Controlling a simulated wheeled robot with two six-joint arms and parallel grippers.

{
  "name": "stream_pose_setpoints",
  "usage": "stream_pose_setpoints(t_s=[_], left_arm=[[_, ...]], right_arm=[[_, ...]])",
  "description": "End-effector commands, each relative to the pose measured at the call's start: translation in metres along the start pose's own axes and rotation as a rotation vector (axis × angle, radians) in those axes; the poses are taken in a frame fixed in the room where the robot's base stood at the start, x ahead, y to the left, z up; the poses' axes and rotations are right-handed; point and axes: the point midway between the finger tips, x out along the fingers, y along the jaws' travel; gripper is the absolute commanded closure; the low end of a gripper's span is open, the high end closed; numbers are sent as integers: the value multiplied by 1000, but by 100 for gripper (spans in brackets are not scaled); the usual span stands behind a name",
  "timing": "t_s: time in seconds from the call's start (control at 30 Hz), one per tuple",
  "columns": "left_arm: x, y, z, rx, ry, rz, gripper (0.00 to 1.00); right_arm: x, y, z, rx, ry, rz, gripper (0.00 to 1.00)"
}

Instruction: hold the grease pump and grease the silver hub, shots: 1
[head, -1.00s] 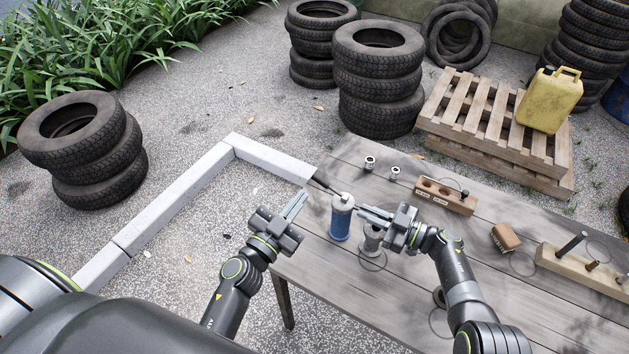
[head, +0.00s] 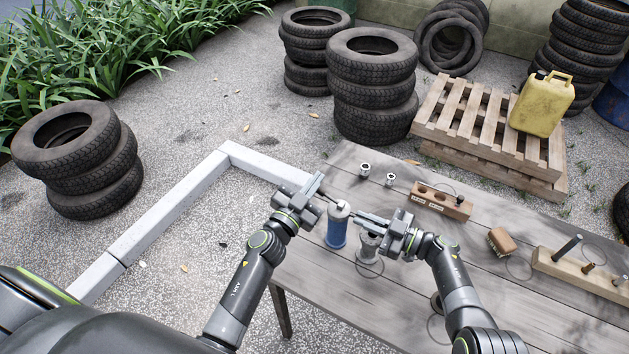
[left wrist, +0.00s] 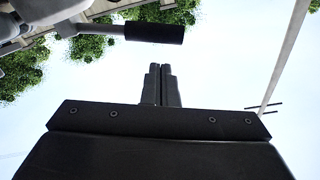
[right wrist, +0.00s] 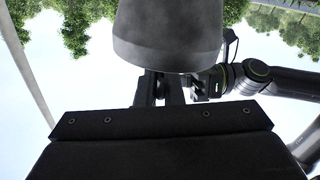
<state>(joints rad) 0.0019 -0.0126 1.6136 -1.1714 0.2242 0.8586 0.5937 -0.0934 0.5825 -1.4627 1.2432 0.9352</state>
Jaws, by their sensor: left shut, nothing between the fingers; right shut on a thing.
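The grease pump (head: 337,232) has a blue barrel, a silver cap and a thin lever; it is upright at the table's left end. The lever's black grip (left wrist: 154,33) shows in the left wrist view. The silver hub (head: 368,246) stands just right of the pump. My right gripper (head: 362,217) is shut on the pump from the right, above the hub; the contact is mostly hidden. My left gripper (head: 319,180) is shut and empty, close to the lever.
Two small chrome parts (head: 365,169) stand at the table's back edge. Tyre stacks and a pallet stand behind the table (head: 340,296).

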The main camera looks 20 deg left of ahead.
Motion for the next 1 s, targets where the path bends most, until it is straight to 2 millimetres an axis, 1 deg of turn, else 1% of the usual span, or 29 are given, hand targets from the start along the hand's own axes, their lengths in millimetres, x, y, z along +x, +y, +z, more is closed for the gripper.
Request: stream_pose_setpoints(t_s=[0.2,0.4,0.87,1.0], left_arm=[[-5,0,13,0,-2,2,100],[-7,0,20,0,-1,0,100],[-8,0,21,0,0,-1,100],[-8,-1,24,-27,0,-4,100]], right_arm=[[0,0,0,1,0,-1,100],[0,0,0,1,0,-1,100],[0,0,0,1,1,-1,100],[0,0,0,1,1,-1,100]])
